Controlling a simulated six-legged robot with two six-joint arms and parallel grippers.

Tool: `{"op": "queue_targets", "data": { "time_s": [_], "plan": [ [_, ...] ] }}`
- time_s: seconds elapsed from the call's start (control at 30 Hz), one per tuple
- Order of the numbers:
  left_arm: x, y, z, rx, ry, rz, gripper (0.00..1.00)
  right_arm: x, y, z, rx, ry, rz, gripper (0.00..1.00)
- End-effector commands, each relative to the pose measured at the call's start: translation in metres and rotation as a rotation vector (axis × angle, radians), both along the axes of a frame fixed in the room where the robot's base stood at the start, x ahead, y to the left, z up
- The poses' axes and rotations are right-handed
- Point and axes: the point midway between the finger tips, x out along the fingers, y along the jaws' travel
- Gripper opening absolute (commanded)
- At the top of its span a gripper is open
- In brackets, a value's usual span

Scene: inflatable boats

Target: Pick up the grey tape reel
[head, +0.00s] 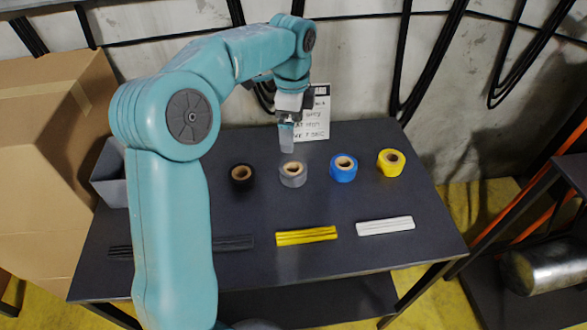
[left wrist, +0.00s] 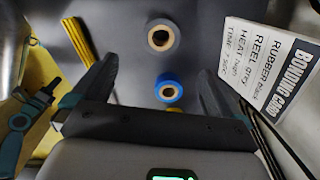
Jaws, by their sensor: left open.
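The grey tape reel (head: 293,181) lies flat on the dark table, second from the left in a row of reels, with a brown core. My left gripper (head: 287,137) is above and just behind it, pointing down, empty and apart from it. In the left wrist view the grey reel (left wrist: 174,36) is near the top centre, beyond the open fingers (left wrist: 157,65). The blue reel (left wrist: 168,101) shows lower down, closer to between the fingers. My right gripper is not in view.
A black reel (head: 241,182) is left of the grey one; blue (head: 343,176) and yellow (head: 391,171) reels are right. Yellow (head: 306,236), white (head: 386,226) and dark (head: 232,243) strips lie in front. A printed card (head: 318,122) stands behind. A grey bin (head: 108,180) is at left.

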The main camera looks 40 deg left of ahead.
Motion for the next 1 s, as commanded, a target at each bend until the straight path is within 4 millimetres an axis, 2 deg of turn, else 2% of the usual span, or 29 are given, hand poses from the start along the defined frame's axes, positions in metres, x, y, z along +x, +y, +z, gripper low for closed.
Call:
{"op": "queue_targets", "data": {
  "time_s": [0.03, 0.1, 0.3, 0.4, 0.57, 0.8, 1.0],
  "plan": [
    [-0.002, -0.001, -0.015, -0.001, 0.006, 0.000, 1.00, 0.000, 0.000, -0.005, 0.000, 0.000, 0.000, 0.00],
    [-0.003, -0.002, -0.032, -0.002, 0.005, 0.000, 1.00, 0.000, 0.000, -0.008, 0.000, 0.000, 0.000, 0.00],
    [-0.003, -0.003, -0.075, -0.002, 0.003, 0.000, 1.00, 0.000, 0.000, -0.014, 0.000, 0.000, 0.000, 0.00],
    [-0.002, -0.003, -0.088, -0.001, 0.002, 0.001, 1.00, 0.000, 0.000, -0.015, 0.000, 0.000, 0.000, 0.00],
    [-0.001, -0.002, -0.099, -0.001, 0.001, 0.001, 1.00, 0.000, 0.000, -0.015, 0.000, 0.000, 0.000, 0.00],
    [0.002, 0.000, -0.137, -0.001, 0.004, 0.001, 1.00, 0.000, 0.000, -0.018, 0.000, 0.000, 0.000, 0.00],
    [0.004, 0.001, -0.147, -0.001, 0.000, 0.001, 1.00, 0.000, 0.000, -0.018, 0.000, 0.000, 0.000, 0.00]
  ]
}}
